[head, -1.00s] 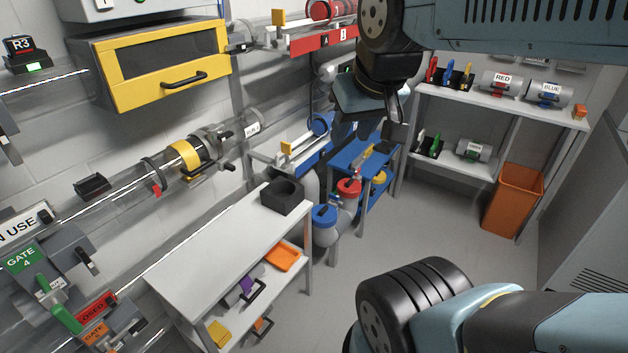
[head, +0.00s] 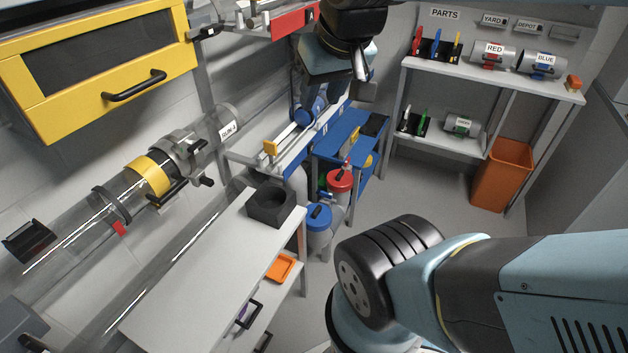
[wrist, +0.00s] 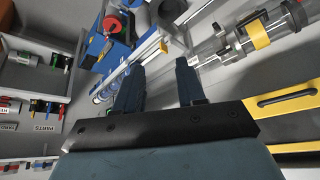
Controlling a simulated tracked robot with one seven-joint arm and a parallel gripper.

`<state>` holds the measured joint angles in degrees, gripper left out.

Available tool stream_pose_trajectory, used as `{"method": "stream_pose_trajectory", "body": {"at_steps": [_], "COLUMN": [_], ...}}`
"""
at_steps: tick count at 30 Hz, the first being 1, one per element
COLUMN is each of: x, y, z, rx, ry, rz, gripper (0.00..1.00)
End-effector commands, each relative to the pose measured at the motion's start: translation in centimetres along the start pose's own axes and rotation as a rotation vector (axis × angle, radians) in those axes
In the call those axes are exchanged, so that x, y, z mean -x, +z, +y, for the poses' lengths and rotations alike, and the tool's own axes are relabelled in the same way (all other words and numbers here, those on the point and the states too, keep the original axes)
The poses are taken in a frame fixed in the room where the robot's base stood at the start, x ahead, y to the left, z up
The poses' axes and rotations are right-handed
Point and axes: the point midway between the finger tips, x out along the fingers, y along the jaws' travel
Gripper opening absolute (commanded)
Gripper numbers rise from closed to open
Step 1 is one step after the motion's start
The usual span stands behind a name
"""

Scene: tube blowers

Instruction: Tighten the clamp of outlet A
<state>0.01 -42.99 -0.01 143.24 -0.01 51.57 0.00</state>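No clamp marked outlet A can be made out in the current views. A red panel (head: 295,20) shows at the top edge of the head view, cut off by the frame. A clear tube (head: 75,230) on the left wall has a yellow band (head: 150,177) and a grey coupling with dark handles (head: 182,160). The band also shows in the wrist view (wrist: 258,34). My gripper (wrist: 160,75) has its two fingers apart with nothing between them. In the head view it is over the blue rail station (head: 322,130), its fingertips partly hidden.
A yellow cabinet (head: 100,65) juts out at upper left. A white bench (head: 190,275) carries a black block (head: 271,205). A blue cart (head: 345,140), red-lidded canister (head: 340,180) and blue-lidded canister (head: 318,215) stand behind. Parts shelves (head: 490,82) and an orange bin (head: 503,175) are right. Floor between is clear.

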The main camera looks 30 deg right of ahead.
Motion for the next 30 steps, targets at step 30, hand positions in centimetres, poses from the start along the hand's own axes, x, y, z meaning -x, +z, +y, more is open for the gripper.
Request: {"method": "stream_pose_trajectory", "body": {"at_steps": [30], "x": [-15.8], "y": [-14.0], "z": [5.6], "rx": [0.256], "ry": [0.015], "rz": [-0.199], "gripper": [0.39]}}
